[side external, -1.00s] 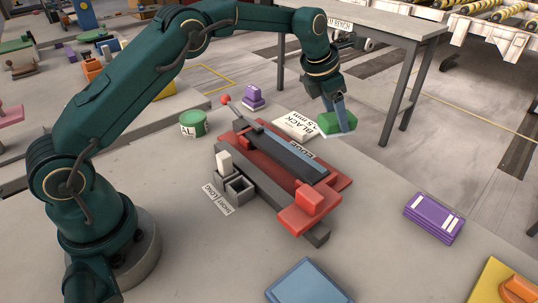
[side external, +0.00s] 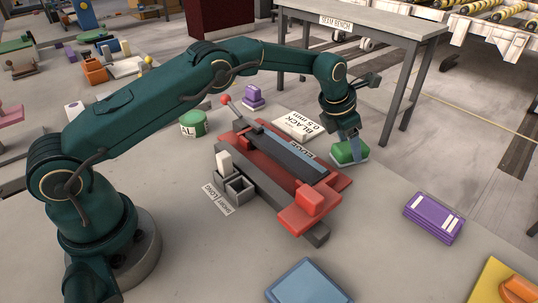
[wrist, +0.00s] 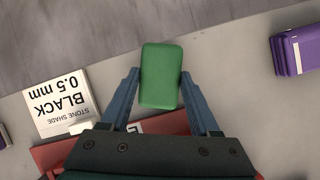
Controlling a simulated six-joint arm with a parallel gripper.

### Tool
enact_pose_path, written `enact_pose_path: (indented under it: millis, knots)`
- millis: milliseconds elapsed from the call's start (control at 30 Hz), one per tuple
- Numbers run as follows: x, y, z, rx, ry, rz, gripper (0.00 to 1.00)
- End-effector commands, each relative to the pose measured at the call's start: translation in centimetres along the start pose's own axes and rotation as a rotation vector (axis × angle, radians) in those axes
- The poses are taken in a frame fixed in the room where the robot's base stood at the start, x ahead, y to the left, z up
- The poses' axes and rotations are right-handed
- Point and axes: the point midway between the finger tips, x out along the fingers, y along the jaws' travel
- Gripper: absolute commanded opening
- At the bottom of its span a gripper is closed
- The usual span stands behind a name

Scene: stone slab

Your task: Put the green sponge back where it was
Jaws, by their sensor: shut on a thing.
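The red fixture (side external: 318,198) with a dark bar labelled EDGE lies left of the sponge. A white BLACK 0.5 mm box (side external: 298,126), a green tin (side external: 193,124) and purple blocks (side external: 434,217) stand around. The slab between sponge and purple blocks is clear.

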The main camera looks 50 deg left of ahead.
Motion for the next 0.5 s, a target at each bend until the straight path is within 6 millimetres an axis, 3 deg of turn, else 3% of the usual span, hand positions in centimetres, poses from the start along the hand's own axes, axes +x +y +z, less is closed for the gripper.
enact_pose_path:
  millis: [167,200,233,267,500]
  knots:
    - [0.25,-0.01,-0.13,0.0,0.001,0.0,0.18]
    - [0.21,-0.01,-0.1,0.0,0.0,0.0,0.78]
    - [0.2,-0.01,-0.09,0.0,0.0,0.0,0.89]
    - [0.2,-0.01,-0.09,0.0,0.0,0.0,0.93]
    - [0.18,0.0,-0.08,0.0,0.0,0.0,0.93]
